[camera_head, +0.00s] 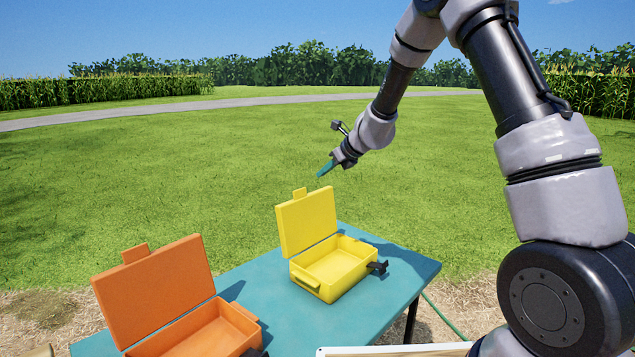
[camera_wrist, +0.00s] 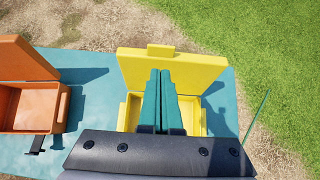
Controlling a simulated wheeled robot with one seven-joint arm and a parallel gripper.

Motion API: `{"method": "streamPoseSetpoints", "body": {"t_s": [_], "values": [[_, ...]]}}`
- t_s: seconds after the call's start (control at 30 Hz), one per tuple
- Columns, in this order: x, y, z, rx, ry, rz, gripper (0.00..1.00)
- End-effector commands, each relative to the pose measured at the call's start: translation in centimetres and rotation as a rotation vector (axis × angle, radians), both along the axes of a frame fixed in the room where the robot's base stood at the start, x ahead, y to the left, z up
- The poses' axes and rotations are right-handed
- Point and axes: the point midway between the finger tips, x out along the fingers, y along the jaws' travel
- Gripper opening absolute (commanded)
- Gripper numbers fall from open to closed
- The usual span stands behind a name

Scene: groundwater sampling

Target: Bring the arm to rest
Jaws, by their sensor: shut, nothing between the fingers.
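My gripper (camera_head: 325,169) is at the end of my raised arm, above and slightly behind the yellow case in the head view. Its teal fingers are together and empty. In the wrist view my gripper (camera_wrist: 159,74) points down over the yellow case, and the fingers hide part of that case's inside. The gripper appears apart from the case.
The open yellow case (camera_head: 307,222) and open orange case (camera_head: 154,290) stand on a teal table (camera_head: 408,264). The orange case (camera_wrist: 25,85) is left in the wrist view. A green hose (camera_head: 446,318) runs down beside the table. Open grass lies behind.

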Motion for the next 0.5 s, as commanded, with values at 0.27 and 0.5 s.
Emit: {"method": "streamPoseSetpoints", "body": {"t_s": [0.27,0.5], "values": [[-1.5,-1.3,3.4,-0.026,-0.042,0.046,0.00],[-8.2,-4.8,12.6,-0.232,-0.297,0.357,0.00]]}}
